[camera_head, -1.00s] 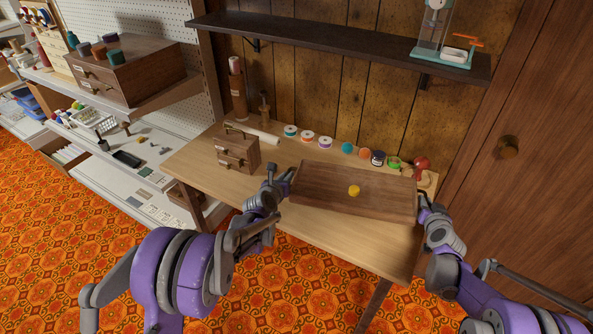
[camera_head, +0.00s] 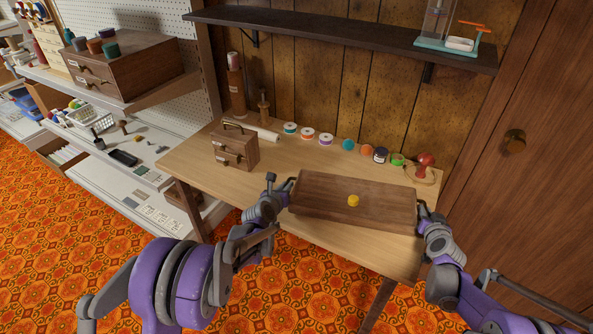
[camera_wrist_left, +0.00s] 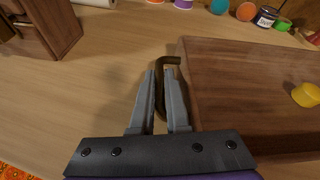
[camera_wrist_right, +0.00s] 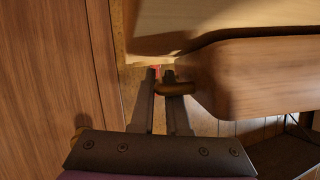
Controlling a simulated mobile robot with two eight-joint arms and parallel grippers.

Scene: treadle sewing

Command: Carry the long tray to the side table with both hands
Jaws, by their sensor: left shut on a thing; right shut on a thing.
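The long tray (camera_head: 325,198) is a dark brown wooden board with a handle at each end. It is over the front right part of the light wooden table (camera_head: 195,160). I cannot tell whether its underside touches the table. A small yellow round piece (camera_head: 353,201) is on its top; it also shows in the left wrist view (camera_wrist_left: 306,95). My left gripper (camera_head: 286,187) is shut on the left handle (camera_wrist_left: 160,92). My right gripper (camera_head: 422,208) is shut on the right handle (camera_wrist_right: 176,88) at the other end.
A small wooden drawer box (camera_head: 236,148) stands on the table left of the tray. Several spools and jars (camera_head: 325,139) line the back edge, with a red knobbed object (camera_head: 425,168) at the right. A dark shelf (camera_head: 340,38) hangs above. A wooden door (camera_head: 505,190) is close on the right.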

